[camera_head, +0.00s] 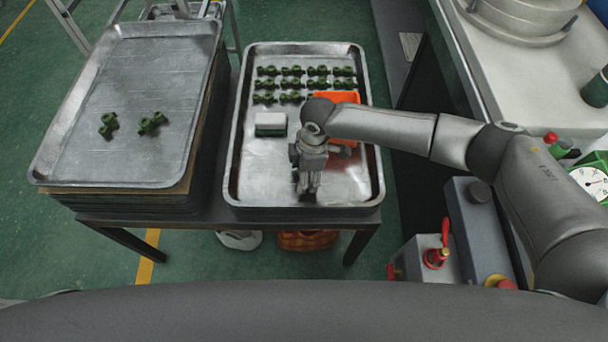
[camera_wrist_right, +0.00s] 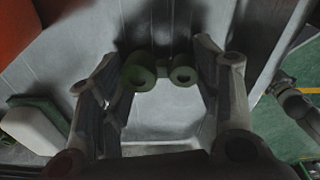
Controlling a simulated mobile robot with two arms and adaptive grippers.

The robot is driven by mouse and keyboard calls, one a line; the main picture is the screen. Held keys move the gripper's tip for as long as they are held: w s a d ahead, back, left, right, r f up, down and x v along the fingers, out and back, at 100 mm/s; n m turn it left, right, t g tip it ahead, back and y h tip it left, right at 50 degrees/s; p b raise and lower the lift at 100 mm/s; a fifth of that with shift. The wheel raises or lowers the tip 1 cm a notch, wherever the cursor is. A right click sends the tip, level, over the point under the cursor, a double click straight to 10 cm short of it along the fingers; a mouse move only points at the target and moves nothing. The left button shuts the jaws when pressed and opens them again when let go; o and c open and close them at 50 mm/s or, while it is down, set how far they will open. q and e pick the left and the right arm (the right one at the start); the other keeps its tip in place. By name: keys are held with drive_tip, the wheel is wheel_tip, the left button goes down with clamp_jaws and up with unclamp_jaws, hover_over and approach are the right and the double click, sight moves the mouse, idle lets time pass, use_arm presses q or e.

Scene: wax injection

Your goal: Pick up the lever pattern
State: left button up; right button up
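In the head view my right gripper (camera_head: 307,190) points down over the near part of the right metal tray (camera_head: 250,187). In the right wrist view a green lever pattern (camera_wrist_right: 143,76) with two round ends lies between the fingertips of this gripper (camera_wrist_right: 162,75). The fingers stand apart on both sides of it, and a narrow gap seems to show. In the head view the gripper hides this pattern. Several more green lever patterns (camera_head: 291,84) lie in rows at the far end of the same tray. My left gripper is in neither view.
An orange container (camera_head: 352,98) and a white-and-green block (camera_head: 270,120) sit in the right tray near my arm. A second metal tray (camera_head: 85,160) on a stack at left holds a few green patterns (camera_head: 108,125). A machine (camera_head: 540,75) stands at right.

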drive_tip(key=shift+c, duration=0.3)
drive_tip(key=shift+r, duration=0.2)
wheel_tip(320, 180, up, 2)
drive_tip(key=shift+r, duration=0.2)
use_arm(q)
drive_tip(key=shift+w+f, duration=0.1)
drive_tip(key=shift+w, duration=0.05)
use_arm(e)
drive_tip(key=s+a+r, duration=0.5)
drive_tip(key=s+r, duration=0.5)
drive_tip(key=s, duration=0.3)
drive_tip(key=shift+a, duration=0.15)
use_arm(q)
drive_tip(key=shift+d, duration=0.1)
